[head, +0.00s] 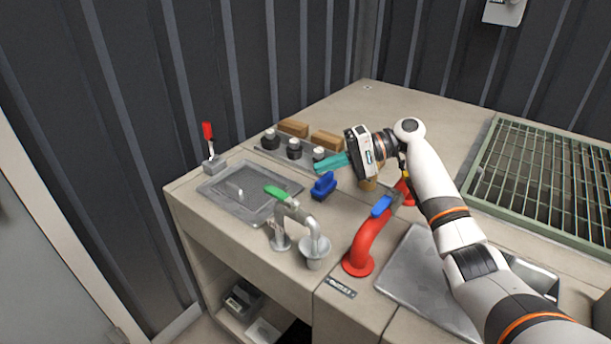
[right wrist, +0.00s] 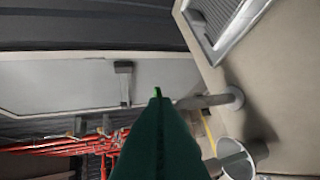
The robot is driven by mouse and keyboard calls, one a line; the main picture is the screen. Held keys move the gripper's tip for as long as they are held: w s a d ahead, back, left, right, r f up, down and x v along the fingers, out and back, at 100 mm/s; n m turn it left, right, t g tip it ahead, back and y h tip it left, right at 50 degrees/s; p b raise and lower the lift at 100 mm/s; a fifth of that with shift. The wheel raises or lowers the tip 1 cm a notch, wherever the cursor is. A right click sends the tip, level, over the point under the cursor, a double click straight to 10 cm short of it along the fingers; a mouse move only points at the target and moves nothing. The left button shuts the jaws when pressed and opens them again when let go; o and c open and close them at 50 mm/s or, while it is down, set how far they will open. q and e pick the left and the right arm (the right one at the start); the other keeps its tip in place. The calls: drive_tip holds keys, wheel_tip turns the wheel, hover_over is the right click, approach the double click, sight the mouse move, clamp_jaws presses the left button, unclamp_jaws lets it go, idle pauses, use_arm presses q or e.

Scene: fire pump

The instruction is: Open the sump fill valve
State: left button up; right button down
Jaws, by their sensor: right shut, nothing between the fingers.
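A grey bent pipe (head: 302,213) with a green lever handle (head: 277,192) stands on the bench beside the sunken grey sump tray (head: 222,190). Nothing in view labels it as the sump fill valve. My right gripper (head: 330,164) has teal fingers, shut and empty, above the bench, behind and to the right of the green handle and apart from it. In the right wrist view the dark green fingers (right wrist: 158,140) fill the middle. A small bright green tip (right wrist: 157,91) shows just past them, by the grey pipe (right wrist: 210,100). My left gripper is not in view.
A blue handle (head: 323,186) sits just below my right fingers. A red pipe (head: 368,243) with a blue lever (head: 381,206) stands nearer my arm. Black knobs (head: 294,148), wooden blocks (head: 326,140) and a red lever (head: 208,132) are behind. A green grating (head: 540,180) is at right.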

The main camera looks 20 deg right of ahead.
drive_tip(key=shift+v, duration=1.05)
